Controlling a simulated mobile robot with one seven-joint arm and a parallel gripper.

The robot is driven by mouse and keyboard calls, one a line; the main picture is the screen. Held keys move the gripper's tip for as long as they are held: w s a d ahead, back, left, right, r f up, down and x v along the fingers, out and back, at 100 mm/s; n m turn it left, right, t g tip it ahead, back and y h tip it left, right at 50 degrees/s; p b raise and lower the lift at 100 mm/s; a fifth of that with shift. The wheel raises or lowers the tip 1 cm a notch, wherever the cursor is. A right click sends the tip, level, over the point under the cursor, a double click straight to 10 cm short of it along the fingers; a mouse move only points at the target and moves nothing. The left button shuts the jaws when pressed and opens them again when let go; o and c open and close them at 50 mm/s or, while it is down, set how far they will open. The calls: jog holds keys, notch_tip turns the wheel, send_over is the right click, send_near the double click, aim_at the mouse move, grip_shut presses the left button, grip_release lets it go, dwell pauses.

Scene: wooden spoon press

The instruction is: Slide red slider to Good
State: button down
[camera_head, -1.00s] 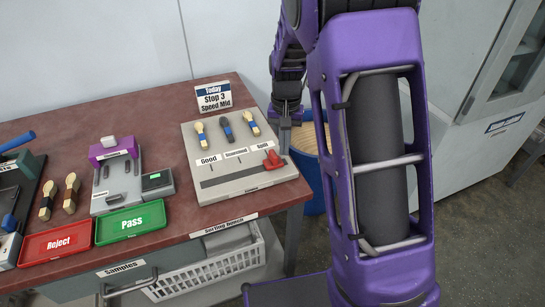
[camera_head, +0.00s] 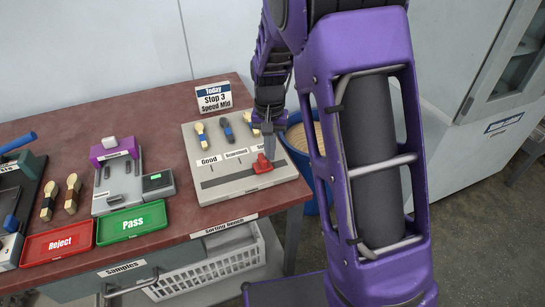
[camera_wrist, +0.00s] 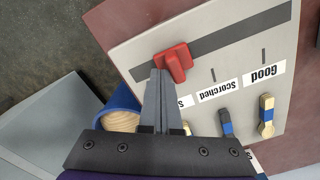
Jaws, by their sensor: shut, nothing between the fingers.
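My gripper (camera_head: 268,152) is shut and empty, pointing down at the slider. In the wrist view my fingertips (camera_wrist: 161,74) are right against or just beside the slider (camera_wrist: 174,63), on the side away from the Good label (camera_wrist: 264,74); exact contact cannot be told.
Sample spoons (camera_head: 226,129) lie on the board behind the labels. Green Pass (camera_head: 131,222) and red Reject (camera_head: 60,243) trays lie left. A blue bin (camera_head: 306,140) stands right of the table.

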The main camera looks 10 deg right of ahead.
jog(key=shift+s+a+p, duration=0.35)
jog(key=shift+s+a, duration=0.05)
jog(key=shift+a, duration=1.7)
jog(key=shift+s+a+p, duration=0.35)
jog(key=shift+s+a, duration=0.1)
jog(key=shift+a, duration=1.65)
jog(key=shift+s+a+p, duration=0.35)
jog(key=shift+s+a, duration=0.05)
jog(key=shift+a, duration=1.7)
jog(key=shift+w+d, duration=0.15)
jog(key=shift+d, duration=0.55)
notch_tip(320, 180, up, 7)
jog(key=p, duration=0.5)
jog(key=shift+d, duration=0.1)
